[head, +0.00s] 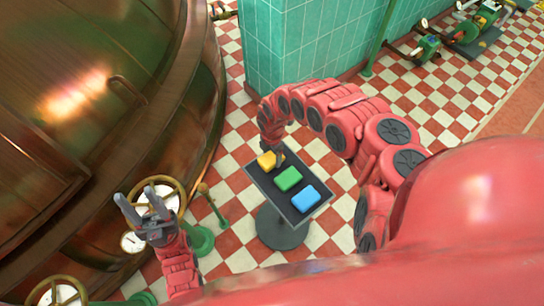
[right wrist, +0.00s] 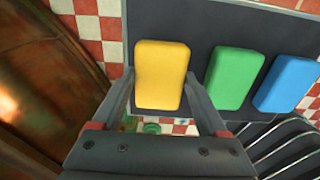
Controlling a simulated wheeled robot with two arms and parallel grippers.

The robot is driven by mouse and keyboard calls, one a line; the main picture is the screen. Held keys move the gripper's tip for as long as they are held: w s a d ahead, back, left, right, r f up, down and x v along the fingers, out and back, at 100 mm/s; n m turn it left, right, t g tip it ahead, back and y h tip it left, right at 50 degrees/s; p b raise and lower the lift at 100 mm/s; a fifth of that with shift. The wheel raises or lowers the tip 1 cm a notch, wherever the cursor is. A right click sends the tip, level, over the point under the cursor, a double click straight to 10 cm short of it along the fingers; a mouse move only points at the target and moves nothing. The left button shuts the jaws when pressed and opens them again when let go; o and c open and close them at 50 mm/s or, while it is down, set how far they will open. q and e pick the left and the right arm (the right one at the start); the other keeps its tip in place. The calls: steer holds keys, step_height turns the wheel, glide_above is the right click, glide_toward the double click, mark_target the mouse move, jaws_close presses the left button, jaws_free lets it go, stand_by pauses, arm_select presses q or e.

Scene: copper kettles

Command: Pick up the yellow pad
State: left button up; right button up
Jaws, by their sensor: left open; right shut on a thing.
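The yellow pad (head: 267,161) is at the far end of a dark tray (head: 256,180) on a round-based stand. In the right wrist view the yellow pad (right wrist: 161,75) sits between the two fingers of my right gripper (right wrist: 158,100), which is shut on it. The pad appears at tray level; I cannot tell whether it is lifted. In the head view my right gripper (head: 279,156) comes down over the pad and partly hides it. My left gripper (head: 144,204) is open and empty, at the left, away from the tray.
A green pad (head: 288,179) and a blue pad (head: 306,199) lie in a row beside the yellow one. A large copper kettle (head: 90,110) fills the left, with a brass handwheel (head: 172,190) near my left gripper. A green tiled pillar (head: 300,45) stands behind the tray.

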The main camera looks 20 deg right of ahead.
mark_target(273, 160)
step_height(273, 160, up, 2)
steer(key=shift+d+r, duration=0.15)
steer(key=shift+r, duration=0.1)
steer(key=shift+s+a+r+p, duration=0.2)
steer(key=shift+s+r+p, duration=0.25)
steer(key=shift+s, duration=0.2)
steer(key=s+p, duration=0.1)
steer(key=s, duration=0.1)
steer(key=s+a+p, duration=0.1)
steer(key=s, duration=0.3)
steer(key=shift+s+a+r+p, duration=0.15)
steer(key=shift+a+r+p, duration=0.15)
steer(key=shift+p, duration=0.1)
steer(key=s+p, duration=0.2)
steer(key=s+a+p, duration=0.1)
steer(key=s+p, duration=0.3)
steer(key=shift+s+a+r+p, duration=0.15)
steer(key=shift+a+r+p, duration=0.1)
steer(key=shift+p, duration=0.1)
steer(key=shift+s+a+f+p, duration=0.1)
steer(key=shift+s+a+p, duration=0.1)
steer(key=shift+s+p, duration=0.6)
